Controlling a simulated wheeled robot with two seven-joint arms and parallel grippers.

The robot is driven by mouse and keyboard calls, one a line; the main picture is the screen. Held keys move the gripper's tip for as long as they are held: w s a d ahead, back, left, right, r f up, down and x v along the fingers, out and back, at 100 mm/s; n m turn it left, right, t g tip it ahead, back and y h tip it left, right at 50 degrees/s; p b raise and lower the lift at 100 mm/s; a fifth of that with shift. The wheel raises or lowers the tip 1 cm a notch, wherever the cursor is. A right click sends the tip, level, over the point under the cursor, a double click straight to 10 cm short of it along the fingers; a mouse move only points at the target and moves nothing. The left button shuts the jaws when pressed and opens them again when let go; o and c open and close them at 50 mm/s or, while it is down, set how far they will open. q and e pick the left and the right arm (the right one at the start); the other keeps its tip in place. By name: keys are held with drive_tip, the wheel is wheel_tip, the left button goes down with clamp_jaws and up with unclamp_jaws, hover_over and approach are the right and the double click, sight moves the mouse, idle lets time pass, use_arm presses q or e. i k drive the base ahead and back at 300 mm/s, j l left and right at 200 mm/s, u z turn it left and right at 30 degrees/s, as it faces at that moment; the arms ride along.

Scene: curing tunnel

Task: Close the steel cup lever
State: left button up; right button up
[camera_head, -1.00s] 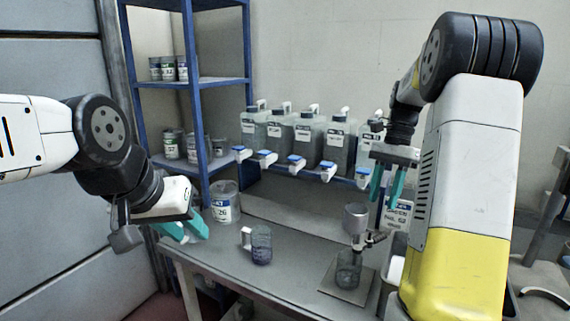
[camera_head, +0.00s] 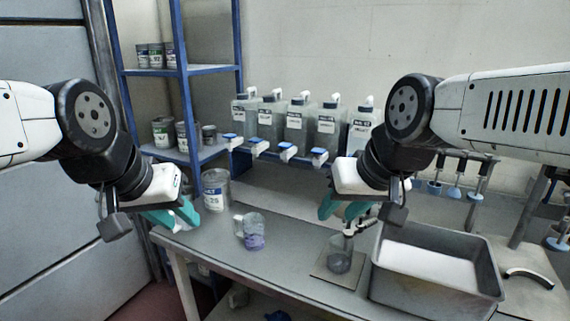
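The steel cup is mostly hidden behind my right gripper; the lever and valve parts under it (camera_head: 361,226) show just below the fingers. A clear glass (camera_head: 339,262) stands beneath, on a square plate (camera_head: 328,281). My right gripper (camera_head: 342,211) is in front of or above the cup, its teal fingers apart. I cannot tell whether it touches the cup or the lever, or how the lever is turned. My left gripper (camera_head: 176,220) is open and empty, over the table's left end, away from the cup.
A handled mug (camera_head: 251,232) stands mid-table. A labelled can (camera_head: 214,190) is behind it. Several dispenser bottles (camera_head: 298,127) with blue-topped taps line the back. A grey tray (camera_head: 405,290) with pale contents is at right. A blue shelf (camera_head: 182,72) stands at left.

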sight(359, 227)
drive_tip(key=z, duration=0.8)
